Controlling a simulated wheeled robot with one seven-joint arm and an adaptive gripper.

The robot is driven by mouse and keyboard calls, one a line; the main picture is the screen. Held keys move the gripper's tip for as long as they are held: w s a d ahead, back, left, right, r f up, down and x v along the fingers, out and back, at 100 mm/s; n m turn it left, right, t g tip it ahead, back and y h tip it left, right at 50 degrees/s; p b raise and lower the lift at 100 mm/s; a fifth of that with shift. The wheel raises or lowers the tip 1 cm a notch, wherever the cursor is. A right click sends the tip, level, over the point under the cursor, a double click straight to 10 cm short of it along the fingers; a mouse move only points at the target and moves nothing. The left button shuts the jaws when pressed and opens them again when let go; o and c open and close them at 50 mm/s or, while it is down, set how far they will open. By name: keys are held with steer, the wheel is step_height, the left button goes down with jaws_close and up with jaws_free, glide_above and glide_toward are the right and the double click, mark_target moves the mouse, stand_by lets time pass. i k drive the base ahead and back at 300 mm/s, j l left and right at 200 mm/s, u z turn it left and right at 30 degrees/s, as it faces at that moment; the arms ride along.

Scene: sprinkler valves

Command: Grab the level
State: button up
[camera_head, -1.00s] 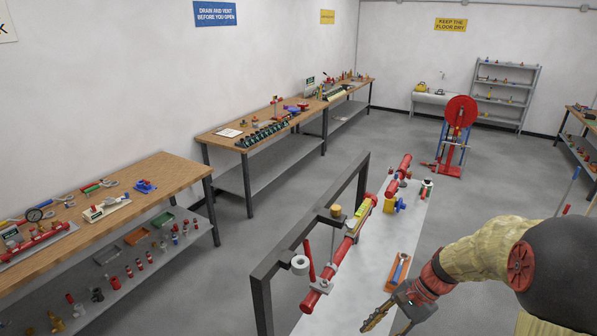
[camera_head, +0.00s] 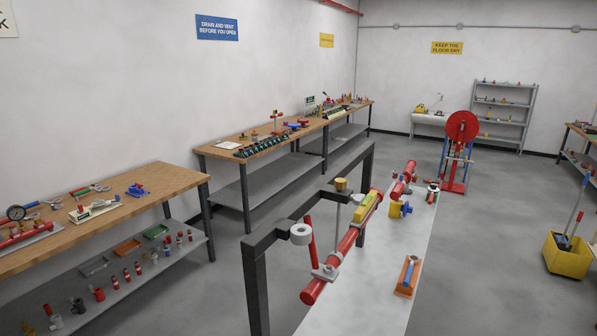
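The level appears to be the yellow bar (camera_head: 367,206) lying along the top of the red pipe (camera_head: 340,250), near the pipe's far end. It rests at the same slant as the pipe and looks uncovered. My gripper and arm are out of view, so what it holds, if anything, cannot be seen.
A black frame (camera_head: 257,285) stands left of the pipe, with a white roll (camera_head: 301,234) at its near corner. An orange tray (camera_head: 408,275) sits on the pale bench (camera_head: 385,300). A yellow mop bucket (camera_head: 567,255) stands at right; the floor between is clear.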

mark_target(362, 210)
steer(key=k, duration=0.25)
steer(key=k+u, duration=0.15)
steer(key=u, duration=0.2)
steer(key=k+u, duration=0.1)
steer(key=u, duration=0.25)
steer(key=k+j+u, duration=0.15)
steer(key=u, duration=0.2)
steer(key=i+l+u, duration=0.15)
steer(key=l+u, duration=0.3)
steer(key=i+l+u, duration=0.1)
steer(key=l+u, duration=0.75)
steer(key=l, duration=0.2)
steer(key=k+l, duration=0.1)
steer(key=l, duration=2.05)
steer(key=k+l, duration=0.15)
steer(key=l, duration=0.95)
steer(key=k+l, duration=0.1)
steer(key=l, duration=2.05)
steer(key=k, duration=0.05)
